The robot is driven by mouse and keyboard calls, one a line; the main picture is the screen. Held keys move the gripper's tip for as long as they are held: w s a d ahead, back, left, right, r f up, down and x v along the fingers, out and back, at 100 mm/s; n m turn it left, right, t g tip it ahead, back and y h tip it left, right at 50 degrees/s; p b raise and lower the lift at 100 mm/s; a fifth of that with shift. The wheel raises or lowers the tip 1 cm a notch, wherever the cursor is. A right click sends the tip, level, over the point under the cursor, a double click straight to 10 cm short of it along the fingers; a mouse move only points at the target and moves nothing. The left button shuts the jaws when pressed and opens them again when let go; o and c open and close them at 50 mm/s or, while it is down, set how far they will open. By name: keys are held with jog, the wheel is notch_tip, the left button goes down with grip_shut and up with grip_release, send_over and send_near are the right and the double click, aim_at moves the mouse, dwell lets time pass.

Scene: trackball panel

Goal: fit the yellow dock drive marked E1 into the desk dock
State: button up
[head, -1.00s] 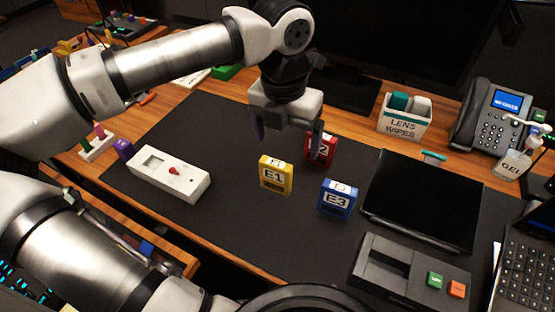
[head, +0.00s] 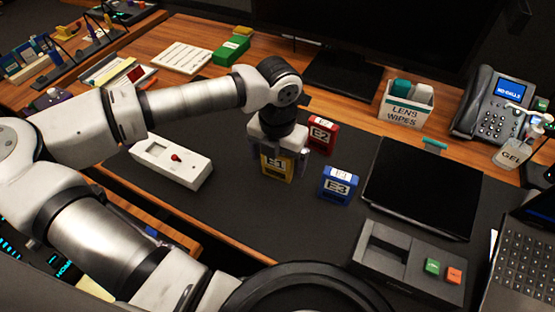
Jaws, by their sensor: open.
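The yellow dock drive marked E1 (head: 277,167) stands upright on the dark desk mat. My gripper (head: 279,160) is directly over it, pointing down, with its open fingers beside the drive's upper part. The drive's top is hidden by the gripper, and I cannot tell whether the fingers touch it. The desk dock is probably the dark grey box (head: 412,268) at the lower right, with a recessed slot and green and orange buttons; no drive shows in its slot.
A blue drive E3 (head: 338,185) and a red drive E2 (head: 322,137) stand close to the right. A white box with a red knob (head: 171,163) lies left. A black flat panel (head: 422,187) lies right. Bare mat lies between E3 and the grey box.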

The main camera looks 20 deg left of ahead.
jog(key=shift+f, duration=1.1)
jog(key=c, duration=1.1)
jog(key=shift+r, duration=0.1)
